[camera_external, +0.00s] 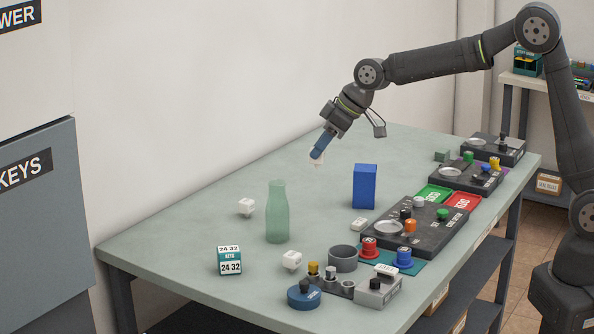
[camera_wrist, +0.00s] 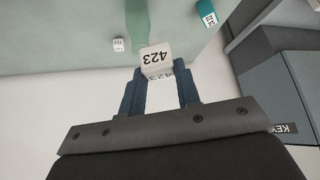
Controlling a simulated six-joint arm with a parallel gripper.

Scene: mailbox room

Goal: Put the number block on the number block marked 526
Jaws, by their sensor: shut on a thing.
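My gripper (camera_external: 320,150) is shut on a white number block (camera_external: 316,161) and holds it in the air above the far part of the table. In the wrist view the block (camera_wrist: 155,57) sits between the two blue fingertips (camera_wrist: 160,80) and its marking reads 423.
A green bottle (camera_external: 277,212) and a tall blue box (camera_external: 364,186) stand mid-table. A teal 24 32 box (camera_external: 230,261) is at the near left. A grey bowl (camera_external: 343,258), blue round piece (camera_external: 304,297) and dark panels (camera_external: 415,229) crowd the front and right. The far-left tabletop is clear.

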